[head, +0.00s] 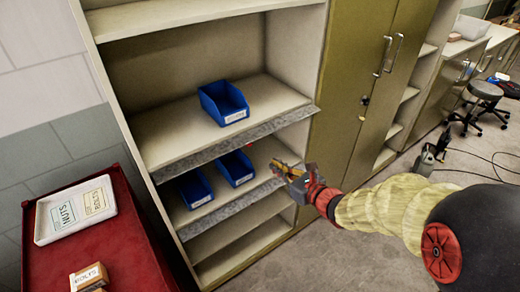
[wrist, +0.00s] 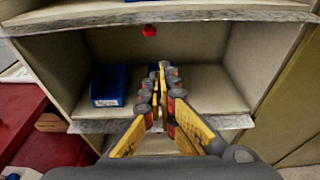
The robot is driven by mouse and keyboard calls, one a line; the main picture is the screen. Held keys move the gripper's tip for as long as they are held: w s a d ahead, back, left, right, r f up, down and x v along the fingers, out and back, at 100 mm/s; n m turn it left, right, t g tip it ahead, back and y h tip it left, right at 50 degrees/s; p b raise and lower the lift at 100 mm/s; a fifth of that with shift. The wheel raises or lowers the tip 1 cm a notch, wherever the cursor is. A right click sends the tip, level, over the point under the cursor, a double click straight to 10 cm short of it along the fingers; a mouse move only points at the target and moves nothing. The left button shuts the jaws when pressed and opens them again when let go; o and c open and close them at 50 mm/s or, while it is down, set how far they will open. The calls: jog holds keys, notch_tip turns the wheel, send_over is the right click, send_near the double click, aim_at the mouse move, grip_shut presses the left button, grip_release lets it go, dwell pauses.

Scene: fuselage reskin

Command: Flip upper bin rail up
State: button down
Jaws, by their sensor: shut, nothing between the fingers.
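The upper bin rail (head: 235,143) is a grey, mottled strip along the front edge of the upper shelf, slanting outward and down in the head view. In the wrist view the upper rail (wrist: 215,15) crosses the top, with a small red knob (wrist: 149,30) just beneath it. My gripper (head: 277,167) is shut and empty, below the right part of the upper rail and near the right end of the lower shelf. In the wrist view its fingertips (wrist: 160,70) point into the lower bay, apart from the upper rail.
A blue bin (head: 224,102) stands on the upper shelf; two blue bins (head: 236,167) stand on the lower one. A lower rail (head: 225,203) edges that shelf. A red cart (head: 130,235) with a white tray (head: 42,225) is at left, and olive cabinet doors (head: 345,110) at right.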

aim_at(248, 140)
jog(key=b+x, duration=0.2)
jog(key=x, duration=0.8)
notch_tip(248, 140, up, 4)
jog(key=shift+s, duration=0.15)
jog(key=shift+d+r+p, duration=0.1)
jog(key=shift+r+p, duration=0.2)
jog(key=shift+p, duration=0.55)
jog(key=shift+s+r+g+h+p, duration=0.1)
jog(key=shift+r+g+h+p, duration=0.35)
jog(key=shift+p, duration=0.9)
